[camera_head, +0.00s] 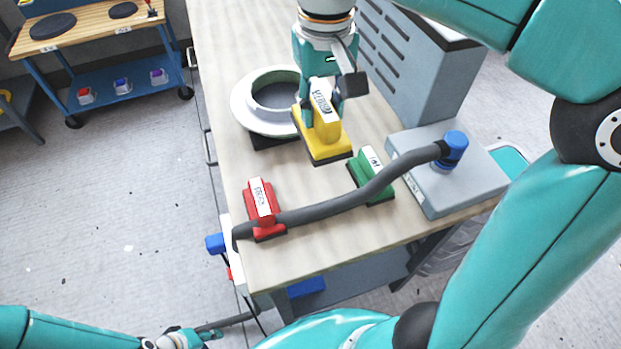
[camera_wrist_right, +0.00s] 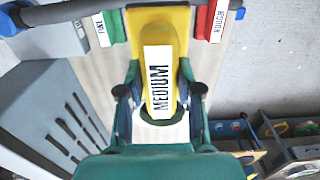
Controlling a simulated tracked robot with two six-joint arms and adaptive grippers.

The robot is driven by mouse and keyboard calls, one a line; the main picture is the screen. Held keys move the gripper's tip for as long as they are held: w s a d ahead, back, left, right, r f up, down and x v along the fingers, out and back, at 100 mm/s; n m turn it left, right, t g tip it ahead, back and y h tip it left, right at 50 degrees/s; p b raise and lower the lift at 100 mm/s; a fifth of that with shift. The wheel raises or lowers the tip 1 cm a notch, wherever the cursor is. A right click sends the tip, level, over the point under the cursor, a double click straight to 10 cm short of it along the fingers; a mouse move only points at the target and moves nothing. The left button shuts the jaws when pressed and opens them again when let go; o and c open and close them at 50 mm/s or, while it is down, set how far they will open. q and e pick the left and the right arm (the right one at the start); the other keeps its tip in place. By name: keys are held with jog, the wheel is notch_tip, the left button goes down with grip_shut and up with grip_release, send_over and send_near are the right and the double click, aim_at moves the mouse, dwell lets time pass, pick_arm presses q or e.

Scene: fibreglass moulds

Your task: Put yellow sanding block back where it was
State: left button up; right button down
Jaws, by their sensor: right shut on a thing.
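The yellow sanding block (camera_head: 322,146), labelled MEDIUM in the right wrist view (camera_wrist_right: 174,30), is in my right gripper (camera_head: 324,108). The gripper's fingers close on both sides of its upright handle in the right wrist view (camera_wrist_right: 160,98). The block is over the bench beside the round white mould, behind the gap between the red sanding block (camera_head: 262,207) and the green sanding block (camera_head: 371,177). I cannot tell whether its base touches the bench top. My left gripper (camera_head: 190,338) is low at the bottom left, away from the blocks; its fingers are unclear.
A grey hose (camera_head: 340,205) runs across the bench (camera_head: 330,247) past the red and green blocks to a grey box (camera_head: 430,195) with a blue fitting (camera_head: 454,148). The round mould (camera_head: 245,112) stands left of the yellow block. A slotted grey cabinet (camera_head: 415,75) stands behind on the right.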

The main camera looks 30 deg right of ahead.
jog(key=shift+s+f+b, duration=0.1)
jog(key=shift+f+b, duration=0.65)
jog(key=shift+f, duration=8.85)
jog(key=c, duration=1.2)
grip_release()
jog(key=shift+f, duration=0.15)
jog(key=o, duration=0.4)
jog(key=shift+o, duration=0.2)
jog(key=shift+r, duration=0.2)
notch_tip(320, 180, up, 12)
jog(key=shift+d+p, duration=0.1)
jog(key=shift+p, duration=0.3)
